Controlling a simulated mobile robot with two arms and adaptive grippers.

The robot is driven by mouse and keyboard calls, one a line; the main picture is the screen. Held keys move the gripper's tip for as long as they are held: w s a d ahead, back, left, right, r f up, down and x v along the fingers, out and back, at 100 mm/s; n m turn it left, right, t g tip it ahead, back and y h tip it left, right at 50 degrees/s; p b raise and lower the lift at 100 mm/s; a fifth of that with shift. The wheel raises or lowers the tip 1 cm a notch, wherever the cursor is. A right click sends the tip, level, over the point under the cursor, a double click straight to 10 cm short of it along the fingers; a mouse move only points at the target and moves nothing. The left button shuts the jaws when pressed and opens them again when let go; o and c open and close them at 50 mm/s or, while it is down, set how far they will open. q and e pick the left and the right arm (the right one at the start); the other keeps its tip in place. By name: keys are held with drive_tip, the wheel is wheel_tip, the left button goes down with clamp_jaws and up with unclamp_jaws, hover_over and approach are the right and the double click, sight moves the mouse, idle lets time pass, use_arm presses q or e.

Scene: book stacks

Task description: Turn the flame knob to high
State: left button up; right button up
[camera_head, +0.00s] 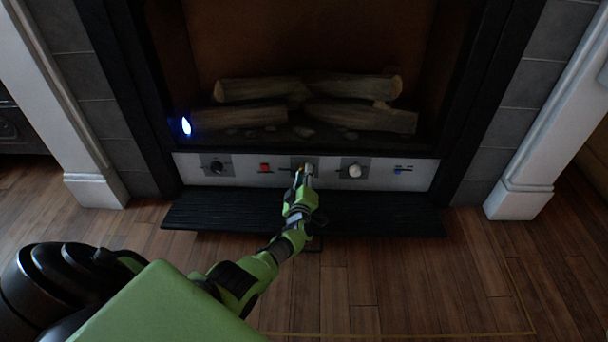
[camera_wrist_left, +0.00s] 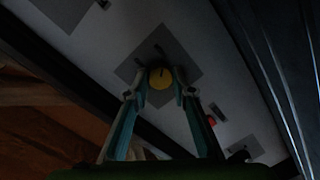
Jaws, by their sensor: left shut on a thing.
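A white control panel (camera_head: 232,171) runs along the bottom of the fireplace. A yellow knob (camera_wrist_left: 160,77) on a grey square plate shows in the left wrist view, with a dark line on its face. My left gripper (camera_head: 304,170) reaches the middle of the panel and is shut on this knob, one fingertip on each side. In the head view the gripper mostly hides the knob. I cannot tell from any readable label which knob is the flame knob. A small blue flame (camera_head: 186,125) burns at the left of the firebox. My right gripper is not in view.
The panel also has a black knob (camera_head: 216,167), a red button (camera_head: 264,168), a white knob (camera_head: 355,171) and a blue control (camera_head: 397,170). Logs (camera_head: 360,115) lie in the firebox. A black ledge (camera_head: 390,220) juts out below the panel. The wooden floor in front is clear.

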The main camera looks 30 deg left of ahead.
use_arm(q)
drive_tip(key=o, duration=1.1)
